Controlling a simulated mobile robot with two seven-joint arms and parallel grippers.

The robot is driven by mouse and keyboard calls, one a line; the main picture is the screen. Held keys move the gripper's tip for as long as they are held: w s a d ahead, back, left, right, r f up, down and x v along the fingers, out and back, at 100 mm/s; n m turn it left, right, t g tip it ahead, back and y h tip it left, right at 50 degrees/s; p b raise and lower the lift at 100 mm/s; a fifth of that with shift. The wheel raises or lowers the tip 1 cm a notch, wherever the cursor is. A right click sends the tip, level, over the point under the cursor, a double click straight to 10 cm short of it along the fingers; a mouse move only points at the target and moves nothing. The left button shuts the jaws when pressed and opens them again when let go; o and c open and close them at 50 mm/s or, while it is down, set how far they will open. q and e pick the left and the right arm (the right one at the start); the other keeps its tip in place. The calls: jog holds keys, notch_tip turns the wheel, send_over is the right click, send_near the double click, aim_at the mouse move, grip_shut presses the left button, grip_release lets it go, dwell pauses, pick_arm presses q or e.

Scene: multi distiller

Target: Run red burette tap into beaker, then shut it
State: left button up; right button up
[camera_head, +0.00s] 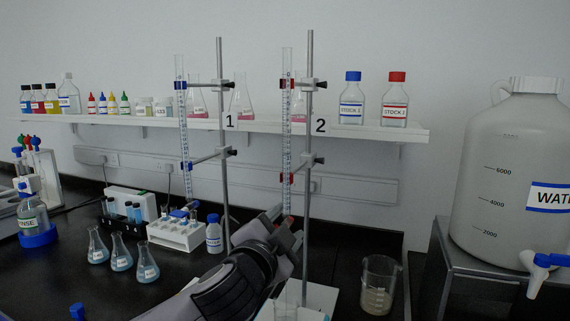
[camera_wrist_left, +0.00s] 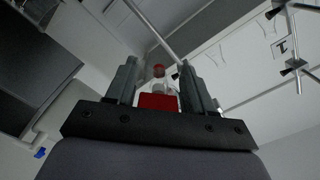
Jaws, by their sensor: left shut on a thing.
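The red-clamped burette (camera_head: 287,110) stands upright on the stand marked 2. My left gripper (camera_head: 285,222) reaches in from below and is shut at its lower end, on the red tap. In the left wrist view the red tap (camera_wrist_left: 158,101) sits between the two fingers of my left gripper (camera_wrist_left: 160,82). Gripper and arm hide most of the tap and the burette tip in the head view. A clear glass vessel (camera_head: 286,311) stands on the white stand base below, cut off by the bottom edge. A glass beaker (camera_head: 378,287) with cloudy liquid stands to the right. My right gripper is out of view.
A blue-clamped burette (camera_head: 182,110) stands to the left. Flasks (camera_head: 121,252), a white rack (camera_head: 176,234) and a small bottle (camera_head: 214,233) crowd the bench left of my arm. A large water container (camera_head: 512,170) stands at right. A bottle shelf (camera_head: 400,132) runs behind.

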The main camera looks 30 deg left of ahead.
pick_arm(q)
jog(key=shift+r+m, duration=0.25)
jog(key=shift+m, duration=0.55)
